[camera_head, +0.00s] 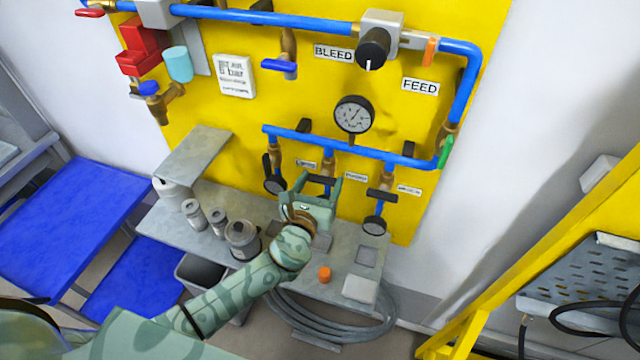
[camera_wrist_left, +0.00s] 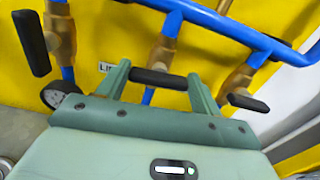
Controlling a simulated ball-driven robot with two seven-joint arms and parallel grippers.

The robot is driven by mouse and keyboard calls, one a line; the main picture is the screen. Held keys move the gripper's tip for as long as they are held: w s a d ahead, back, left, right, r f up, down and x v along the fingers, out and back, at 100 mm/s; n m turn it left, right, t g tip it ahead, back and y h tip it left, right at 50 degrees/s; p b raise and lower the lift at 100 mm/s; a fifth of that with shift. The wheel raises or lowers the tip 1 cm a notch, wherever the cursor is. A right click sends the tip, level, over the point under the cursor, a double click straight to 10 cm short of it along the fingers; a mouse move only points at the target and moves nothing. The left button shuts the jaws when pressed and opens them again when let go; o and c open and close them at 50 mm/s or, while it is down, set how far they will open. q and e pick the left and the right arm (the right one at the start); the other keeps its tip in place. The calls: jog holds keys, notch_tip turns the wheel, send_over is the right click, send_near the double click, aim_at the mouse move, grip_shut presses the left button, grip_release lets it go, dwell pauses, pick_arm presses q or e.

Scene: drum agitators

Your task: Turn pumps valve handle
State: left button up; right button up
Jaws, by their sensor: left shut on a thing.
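Three brass valves with black handles hang from the lower blue pipe (camera_head: 350,150) on the yellow panel. The middle valve handle (camera_head: 320,180) is crosswise; the small label (camera_head: 356,177) to its right seems to read Pumps. My left gripper (camera_head: 319,184) reaches it from below, one finger at each end of the handle. In the left wrist view the black handle (camera_wrist_left: 160,78) lies between the two green fingers of my gripper (camera_wrist_left: 161,84), which is shut on it. My right gripper is not in view.
The left valve handle (camera_head: 267,166) is upright, and the right one (camera_head: 382,195) is crosswise. Round gauges hang below. A blue table (camera_head: 70,220) stands left, a yellow frame (camera_head: 560,230) right.

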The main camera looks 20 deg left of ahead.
pick_arm(q)
jog(key=n+b, duration=0.3)
jog(key=n, duration=0.2)
jog(key=shift+f, duration=0.2)
jog(key=n+b, duration=0.3)
jog(key=n, duration=0.2)
jog(key=shift+a, duration=0.15)
jog(key=n, duration=0.3)
jog(key=shift+f+n+b, duration=0.1)
jog(key=shift+n+b, duration=0.3)
jog(key=shift+n, duration=1.5)
jog(key=o, duration=1)
